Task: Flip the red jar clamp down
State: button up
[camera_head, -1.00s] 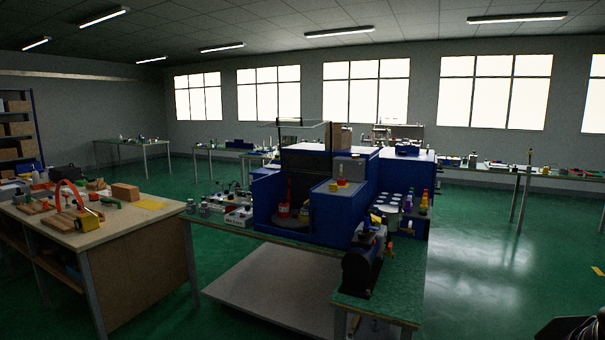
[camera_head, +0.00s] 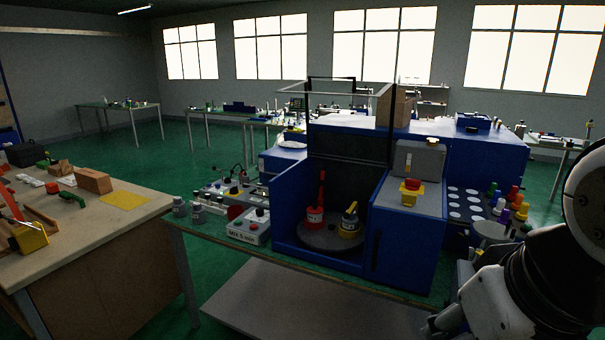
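A red jar (camera_head: 315,218) stands on a dark round plate (camera_head: 328,239) inside the open blue bay of the machine. A red clamp lever (camera_head: 321,186) rises upright above it. A second jar, yellow (camera_head: 349,226), stands just to its right with a dark and yellow lever part that leans. My arm comes in at the lower right, in front of the machine. What looks like my gripper (camera_head: 438,325) is at its low end by the bottom edge, well right of and nearer than the red jar. Its fingers are too dark and cut off to read.
A blue box with a yellow and red button (camera_head: 411,187) stands right of the bay. A rack with coloured bottles (camera_head: 503,203) is further right. The bay's front is open; a wooden bench (camera_head: 95,235) stands left.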

aim_at(320, 183)
jog(key=i+j, duration=0.2)
jog(key=i+j+z, duration=0.1)
jog(key=j, duration=0.85)
jog(key=j+z, duration=0.15)
jog(key=j, duration=0.8)
jog(key=i+j+z, duration=0.2)
jog(key=i+j, duration=0.6)
jog(key=i, duration=0.15)
jog(key=i+l, duration=0.25)
jog(key=i, duration=0.25)
